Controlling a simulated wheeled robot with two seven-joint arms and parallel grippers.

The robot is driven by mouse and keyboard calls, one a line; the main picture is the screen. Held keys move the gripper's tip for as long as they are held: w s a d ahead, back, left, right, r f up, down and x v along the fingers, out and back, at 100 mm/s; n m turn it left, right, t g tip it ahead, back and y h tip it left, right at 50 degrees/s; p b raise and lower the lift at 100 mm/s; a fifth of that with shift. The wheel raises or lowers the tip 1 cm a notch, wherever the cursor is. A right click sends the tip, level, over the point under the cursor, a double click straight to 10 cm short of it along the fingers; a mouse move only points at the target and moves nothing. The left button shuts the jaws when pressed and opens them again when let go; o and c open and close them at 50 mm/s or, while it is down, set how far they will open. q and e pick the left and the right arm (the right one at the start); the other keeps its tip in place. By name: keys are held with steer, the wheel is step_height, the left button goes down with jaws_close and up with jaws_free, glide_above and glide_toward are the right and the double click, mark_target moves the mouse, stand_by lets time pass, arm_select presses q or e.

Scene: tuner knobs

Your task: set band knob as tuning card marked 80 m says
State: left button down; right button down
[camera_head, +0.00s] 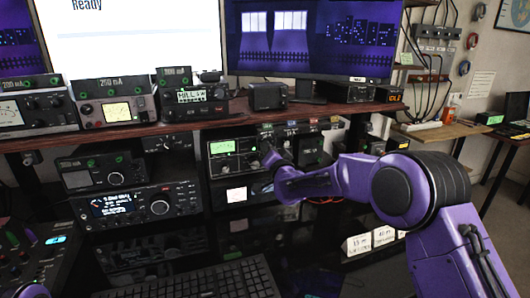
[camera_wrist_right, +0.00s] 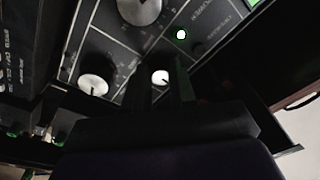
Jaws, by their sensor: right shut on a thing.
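The tuner (camera_head: 232,165) with a green-lit meter stands on the shelf under the monitors. My purple right arm reaches to its right side, with the right gripper (camera_head: 268,160) at its front panel. In the right wrist view the dark fingers (camera_wrist_right: 163,97) are shut at a small pale knob (camera_wrist_right: 160,77). A larger silver knob (camera_wrist_right: 139,10) and a white-faced knob (camera_wrist_right: 95,84) are beside it. Knob labels are too dark to read. White tent cards stand on the desk, one reading 15 m (camera_head: 357,244) and one 40 m (camera_head: 383,236). I cannot make out an 80 m card.
Several radios and meters fill the shelves. A radio with a lit display (camera_head: 134,206) sits left of the tuner. A keyboard (camera_head: 205,284) lies at the front. The glossy desk between keyboard and cards is clear.

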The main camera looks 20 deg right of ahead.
steer(key=shift+d+r+n+y+b, duration=0.15)
steer(key=shift+n+y+b, duration=0.25)
steer(key=shift+n, duration=2.4)
steer(key=shift+d+r+n+y+b, duration=0.15)
steer(key=shift+n+y+b, duration=0.25)
steer(key=shift+n, duration=2.4)
steer(key=shift+d+r+n+y+b, duration=0.1)
steer(key=shift+r+n+y+b, duration=0.2)
steer(key=shift+n, duration=2.5)
steer(key=c, duration=1.2)
jaws_free()
steer(key=shift+w+a+f+g, duration=0.1)
steer(key=shift+g, duration=0.2)
steer(key=shift+a+f, duration=0.1)
steer(key=shift+f, duration=0.1)
